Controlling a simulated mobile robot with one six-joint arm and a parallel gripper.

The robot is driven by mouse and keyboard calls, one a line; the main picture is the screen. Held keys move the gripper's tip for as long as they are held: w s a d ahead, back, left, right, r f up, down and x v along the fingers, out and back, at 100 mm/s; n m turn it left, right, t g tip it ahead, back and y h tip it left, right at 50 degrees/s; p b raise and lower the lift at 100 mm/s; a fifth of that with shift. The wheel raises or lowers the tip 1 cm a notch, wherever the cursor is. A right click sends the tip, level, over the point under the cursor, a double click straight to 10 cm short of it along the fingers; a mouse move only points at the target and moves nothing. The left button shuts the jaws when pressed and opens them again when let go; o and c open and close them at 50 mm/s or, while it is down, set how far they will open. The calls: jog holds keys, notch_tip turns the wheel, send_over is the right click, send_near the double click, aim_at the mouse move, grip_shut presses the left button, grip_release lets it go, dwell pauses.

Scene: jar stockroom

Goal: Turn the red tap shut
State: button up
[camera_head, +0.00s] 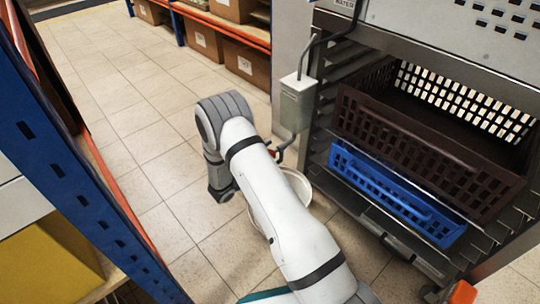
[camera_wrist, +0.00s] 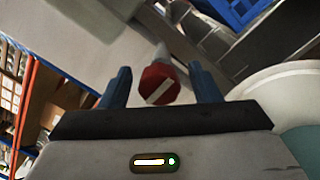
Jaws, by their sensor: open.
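The red tap (camera_wrist: 159,86) shows in the wrist view as a faceted red knob with a slanted white bar on its face and a grey stem behind it. My gripper (camera_wrist: 161,82) is open, with one blue finger on each side of the knob and a visible gap to each. I cannot tell how deep the knob sits between the fingers. In the head view a small bit of the red tap (camera_head: 272,153) shows beside my arm, below a grey wall box.
A white basin (camera_head: 303,186) stands on the floor below the tap, partly behind my arm. A rack on the right holds a brown crate (camera_head: 428,143) and a blue crate (camera_head: 385,187). A blue shelf upright (camera_head: 55,165) stands close on the left. Tiled floor is clear between.

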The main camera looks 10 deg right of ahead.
jog(key=p+v, duration=0.2)
jog(key=v, duration=0.5)
jog(key=shift+a+p, duration=0.3)
jog(key=shift+a, duration=0.1)
jog(key=shift+s, duration=0.15)
jog(key=s+a+r+p, duration=0.3)
jog(key=s+a+r, duration=0.2)
jog(key=a+r, duration=0.2)
jog(key=shift+a+p, duration=0.3)
jog(key=shift+a, duration=0.55)
